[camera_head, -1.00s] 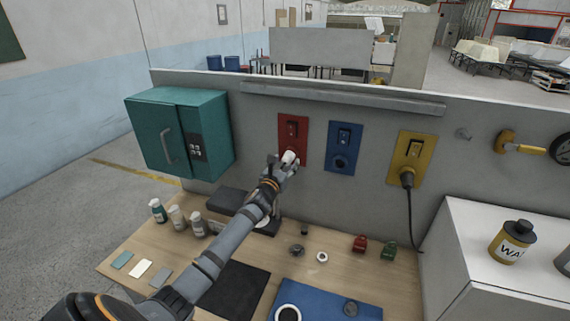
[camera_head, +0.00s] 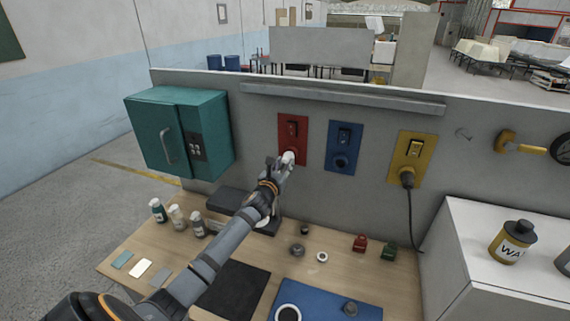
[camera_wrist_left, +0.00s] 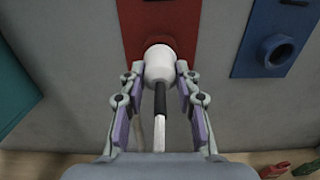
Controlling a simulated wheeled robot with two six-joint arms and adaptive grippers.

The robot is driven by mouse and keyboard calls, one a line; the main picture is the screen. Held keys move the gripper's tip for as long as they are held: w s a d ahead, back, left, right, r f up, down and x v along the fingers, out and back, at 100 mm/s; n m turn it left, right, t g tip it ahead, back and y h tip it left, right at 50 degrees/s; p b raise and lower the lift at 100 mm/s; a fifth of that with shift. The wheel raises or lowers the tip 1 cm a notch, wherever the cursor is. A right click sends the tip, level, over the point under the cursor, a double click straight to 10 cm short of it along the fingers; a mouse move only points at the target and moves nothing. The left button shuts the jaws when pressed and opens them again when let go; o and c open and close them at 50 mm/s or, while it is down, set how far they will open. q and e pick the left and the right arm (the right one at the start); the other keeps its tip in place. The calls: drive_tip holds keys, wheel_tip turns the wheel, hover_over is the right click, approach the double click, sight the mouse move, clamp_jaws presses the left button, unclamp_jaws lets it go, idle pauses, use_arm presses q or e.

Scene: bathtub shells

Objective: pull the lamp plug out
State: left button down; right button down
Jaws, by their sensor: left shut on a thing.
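A white plug (camera_head: 288,158) is at the lower part of the red socket panel (camera_head: 292,128) on the grey wall. My left gripper (camera_head: 281,165) is shut on it, with one finger on each side. In the left wrist view the gripper (camera_wrist_left: 159,82) holds the white plug (camera_wrist_left: 160,64) in front of the panel's lower edge. A black sleeve (camera_wrist_left: 160,97) and a pale cord run back from it between the fingers. The plug hides the socket opening, so I cannot tell how deep it sits. My right gripper is out of view.
A blue socket panel (camera_head: 343,146) is to the right, then a yellow panel (camera_head: 412,150) with a dark plug and cable. A teal cabinet (camera_head: 178,132) juts out at left. Several small bottles and parts stand on the wooden bench (camera_head: 325,275) below.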

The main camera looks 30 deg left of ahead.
sight(280, 170)
use_arm(q)
drive_tip(key=shift+s+d, duration=0.1)
drive_tip(key=shift+s, duration=0.5)
drive_tip(key=shift+v, duration=1.05)
drive_tip(key=shift+s, duration=0.15)
drive_tip(key=shift+v, duration=2.4)
